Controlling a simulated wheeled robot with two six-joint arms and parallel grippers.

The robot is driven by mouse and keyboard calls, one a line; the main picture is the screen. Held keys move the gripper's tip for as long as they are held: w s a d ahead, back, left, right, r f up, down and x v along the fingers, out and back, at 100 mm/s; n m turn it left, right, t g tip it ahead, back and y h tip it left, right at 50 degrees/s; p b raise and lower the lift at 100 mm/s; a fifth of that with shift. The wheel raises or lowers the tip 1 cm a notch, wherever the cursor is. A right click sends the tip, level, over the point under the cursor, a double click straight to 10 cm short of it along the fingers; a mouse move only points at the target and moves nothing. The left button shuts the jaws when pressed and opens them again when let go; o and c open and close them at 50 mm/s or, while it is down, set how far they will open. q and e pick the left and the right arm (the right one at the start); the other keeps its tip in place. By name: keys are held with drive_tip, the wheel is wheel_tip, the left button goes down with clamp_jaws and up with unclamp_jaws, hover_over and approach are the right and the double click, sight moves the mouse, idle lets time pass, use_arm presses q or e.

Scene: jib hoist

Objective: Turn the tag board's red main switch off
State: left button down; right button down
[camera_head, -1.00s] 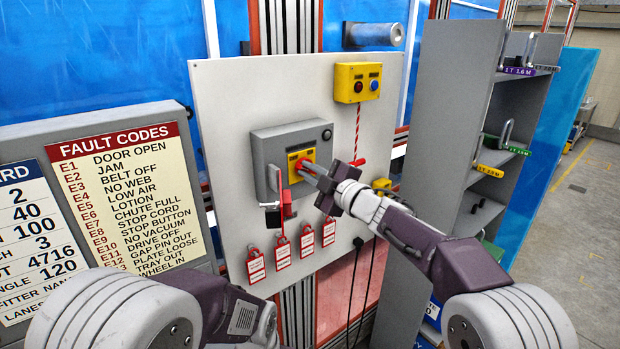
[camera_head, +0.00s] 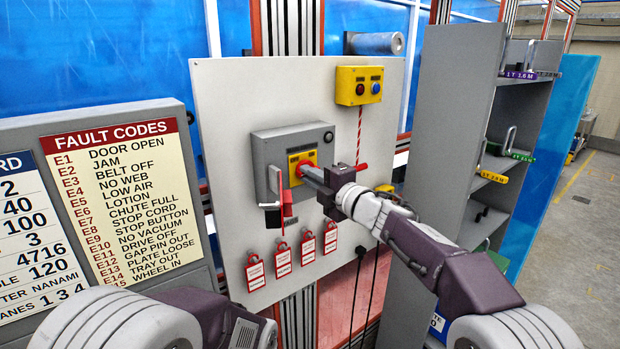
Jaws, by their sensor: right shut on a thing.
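The red main switch (camera_head: 300,167) sits on a yellow plate (camera_head: 294,158) on the front of a grey switch box (camera_head: 266,150). The box is mounted on the pale tag board (camera_head: 225,95). My right gripper (camera_head: 309,172) reaches in from the right and is shut on the red switch. Its fingers hide most of the handle, so the handle's angle cannot be told. My left arm (camera_head: 215,318) is low at the left; its gripper fingers are not in view.
A grey hasp with a red padlock (camera_head: 287,204) hangs at the box's left. Several red-and-white tags (camera_head: 282,257) hang below. A yellow box (camera_head: 358,85) with two buttons is above right. A grey shelf (camera_head: 450,130) stands to the right, a fault-code board (camera_head: 110,200) to the left.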

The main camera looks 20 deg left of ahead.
drive_tip(key=shift+f, duration=0.15)
drive_tip(key=c, duration=1.5)
unclamp_jaws()
drive_tip(key=shift+s, duration=0.15)
drive_tip(key=b+v, duration=0.3)
drive_tip(key=v, duration=0.6)
drive_tip(key=shift+b, duration=0.35)
